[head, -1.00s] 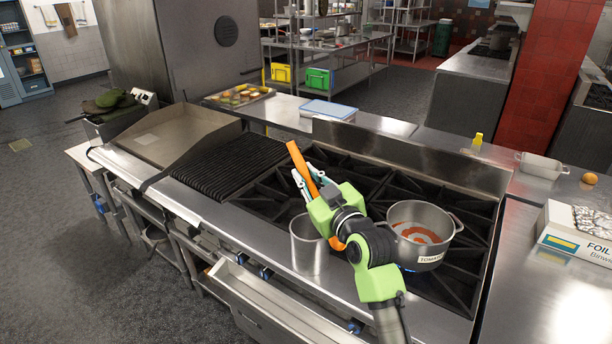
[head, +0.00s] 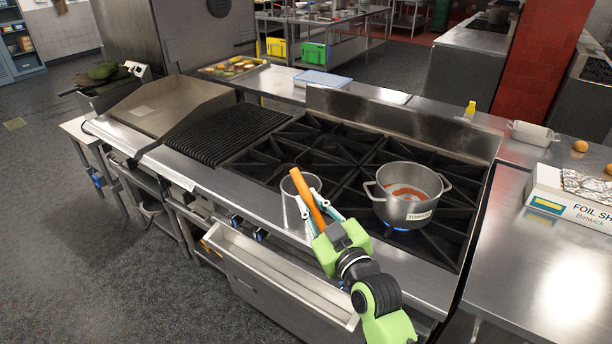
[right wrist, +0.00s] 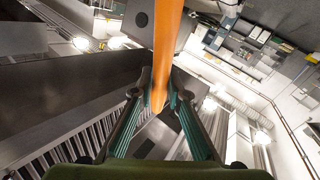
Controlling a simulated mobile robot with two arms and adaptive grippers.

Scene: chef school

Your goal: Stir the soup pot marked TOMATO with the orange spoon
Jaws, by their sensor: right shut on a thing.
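The pot marked TOMATO (head: 412,212) stands upright on a right-hand burner with a blue flame under it. Reddish soup shows inside. My right gripper (head: 320,206) is shut on the orange spoon (head: 301,189), left of the pot and apart from it, by the stove's front edge. The spoon points up and leftward. In the right wrist view the spoon (right wrist: 168,45) runs up between the fingers (right wrist: 160,88); its far end is out of view. My left gripper is not in view.
An open metal container (head: 289,213) stands behind the spoon on the stove's front. Burner grates (head: 320,150) behind are clear.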

